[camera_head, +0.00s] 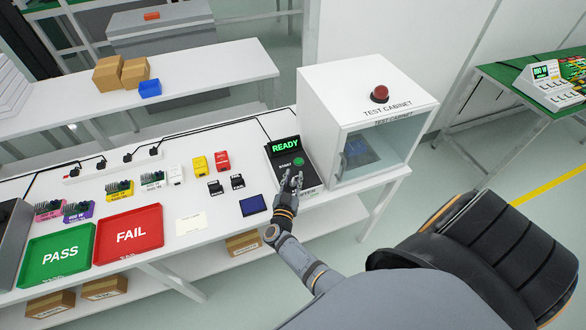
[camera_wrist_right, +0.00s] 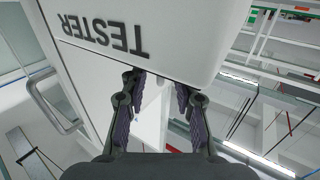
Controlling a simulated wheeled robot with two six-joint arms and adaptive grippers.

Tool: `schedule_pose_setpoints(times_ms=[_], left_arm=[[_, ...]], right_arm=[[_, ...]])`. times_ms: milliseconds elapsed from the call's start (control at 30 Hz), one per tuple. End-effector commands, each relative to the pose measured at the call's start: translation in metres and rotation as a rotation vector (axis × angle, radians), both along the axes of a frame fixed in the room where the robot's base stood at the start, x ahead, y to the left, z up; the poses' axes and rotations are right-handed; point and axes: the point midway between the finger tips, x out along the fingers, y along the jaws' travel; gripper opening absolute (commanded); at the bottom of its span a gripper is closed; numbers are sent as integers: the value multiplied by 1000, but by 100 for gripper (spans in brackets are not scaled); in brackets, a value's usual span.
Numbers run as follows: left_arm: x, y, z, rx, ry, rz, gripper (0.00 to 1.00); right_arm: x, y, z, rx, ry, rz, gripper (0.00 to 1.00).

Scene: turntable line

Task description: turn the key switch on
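The tester (camera_head: 274,155) stands on the white bench, left of the test cabinet, with a lit green "READY" display and a green start button (camera_head: 299,161). My right gripper (camera_head: 290,182) is over the front part of the tester and covers some of it. I cannot make out a key switch or key in either view. In the right wrist view the front face of the tester (camera_wrist_right: 180,35) carries upside-down "TESTER" lettering. There my right gripper (camera_wrist_right: 160,82) has its two fingers apart at the tester's edge, with nothing seen held between them. My left gripper is out of view.
The white test cabinet (camera_head: 318,118) with a red button (camera_head: 380,93) stands close right of the tester. A green PASS tray (camera_head: 83,230), a red FAIL tray (camera_head: 152,213) and a dark blue pad (camera_head: 253,205) lie to the left. Small parts stand behind the trays.

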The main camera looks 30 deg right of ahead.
Motion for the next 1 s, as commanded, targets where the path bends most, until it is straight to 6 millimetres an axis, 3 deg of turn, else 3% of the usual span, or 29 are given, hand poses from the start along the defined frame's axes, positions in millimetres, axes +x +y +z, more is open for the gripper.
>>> schedule_pose_setpoints(times_ms=[167,400,567,1000], left_arm=[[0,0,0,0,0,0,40],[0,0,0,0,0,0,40],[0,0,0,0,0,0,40],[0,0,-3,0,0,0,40]], right_arm=[[0,0,16,2,-4,-1,30],[-1,0,67,3,-5,-2,30],[0,0,92,2,-2,-1,30],[3,1,100,-16,0,12,30]])
